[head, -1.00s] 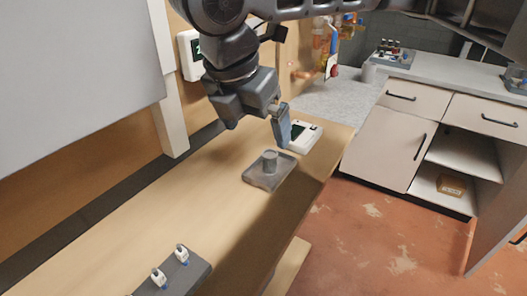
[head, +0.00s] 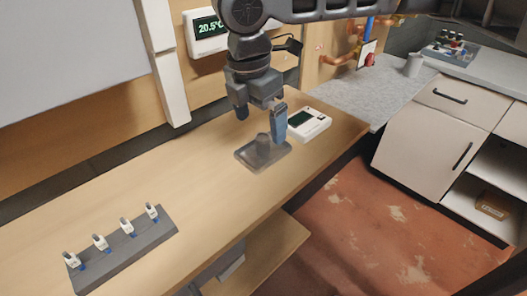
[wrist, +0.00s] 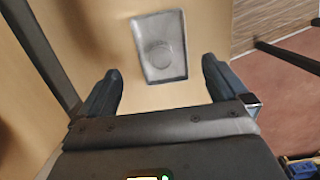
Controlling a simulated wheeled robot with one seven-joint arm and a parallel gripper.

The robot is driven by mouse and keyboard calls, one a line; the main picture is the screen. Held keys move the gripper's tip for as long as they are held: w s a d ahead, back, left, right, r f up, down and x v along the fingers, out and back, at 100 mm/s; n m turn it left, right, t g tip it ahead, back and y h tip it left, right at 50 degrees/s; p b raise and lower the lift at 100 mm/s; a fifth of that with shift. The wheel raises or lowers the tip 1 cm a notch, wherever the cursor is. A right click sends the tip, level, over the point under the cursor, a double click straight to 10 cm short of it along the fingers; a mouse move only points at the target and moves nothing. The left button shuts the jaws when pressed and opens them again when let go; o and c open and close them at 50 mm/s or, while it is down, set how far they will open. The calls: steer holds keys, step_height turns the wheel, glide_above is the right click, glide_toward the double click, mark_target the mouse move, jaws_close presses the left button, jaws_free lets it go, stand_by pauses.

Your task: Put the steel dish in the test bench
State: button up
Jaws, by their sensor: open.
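The steel dish (head: 245,157) is a grey rectangular tray with a short round piece standing in it, on the wooden bench top (head: 200,168). I cannot tell whether this bench is the test bench. My gripper (head: 262,113) points down over the dish, open and empty, its fingers apart and above the bench. In the wrist view, the dish (wrist: 151,73) lies beyond and between the two open fingertips, not touching them. The round piece shows there as a faint circle.
A white meter (head: 309,124) lies just right of the dish. A dark strip with several small white-and-blue fittings (head: 125,250) lies front left. A wall display (head: 207,27) reads 20.5. A grey counter (head: 465,85) with a cup (head: 413,65) stands at right. Bench between dish and strip is clear.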

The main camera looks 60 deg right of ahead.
mark_target(262, 138)
steer(key=f, duration=0.6)
steer(key=shift+s+d+f, duration=0.2)
steer(key=shift+f, duration=0.05)
steer(key=shift+c, duration=0.4)
steer(key=c, duration=1.1)
steer(key=shift+r, duration=0.8)
step_height(262, 138, up, 2)
steer(key=shift+r, duration=0.25)
steer(key=s+d+r, duration=0.1)
steer(key=s+r, duration=0.1)
steer(key=s, duration=0.1)
steer(key=s+d+r, duration=0.2)
steer(key=s, duration=0.2)
steer(key=s+d+r, duration=0.2)
steer(key=s+r, duration=0.1)
steer(key=shift+s, duration=0.3)
